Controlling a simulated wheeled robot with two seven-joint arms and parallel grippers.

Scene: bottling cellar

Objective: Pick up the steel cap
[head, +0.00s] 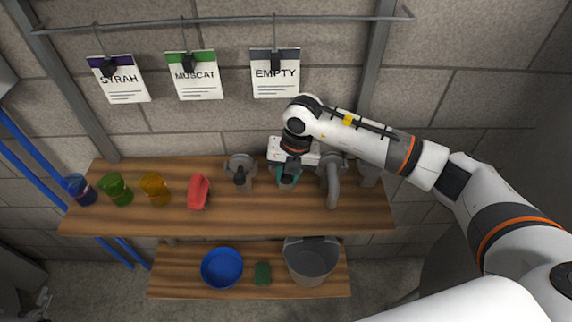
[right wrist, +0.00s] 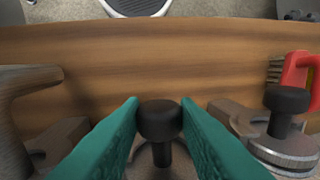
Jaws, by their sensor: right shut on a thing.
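The steel cap (right wrist: 162,154) stands on the upper wooden shelf, with a black knob (right wrist: 159,120) on top. In the right wrist view my right gripper (right wrist: 160,106) has its teal fingers shut on this knob from both sides. Most of the cap's body is hidden by the fingers. In the head view my right gripper (head: 287,172) reaches down over the shelf from the right and covers most of the cap. I cannot tell whether the cap is clear of the shelf. My left gripper is not in view.
A similar knobbed fitting (head: 240,172) and a red brush (head: 199,192) stand to the left. A grey bent pipe (head: 333,185) stands close on the right. Yellow (head: 155,188), green (head: 116,188) and blue (head: 79,189) cups stand farther left. A blue bowl (head: 222,267) and grey bucket (head: 311,262) are below.

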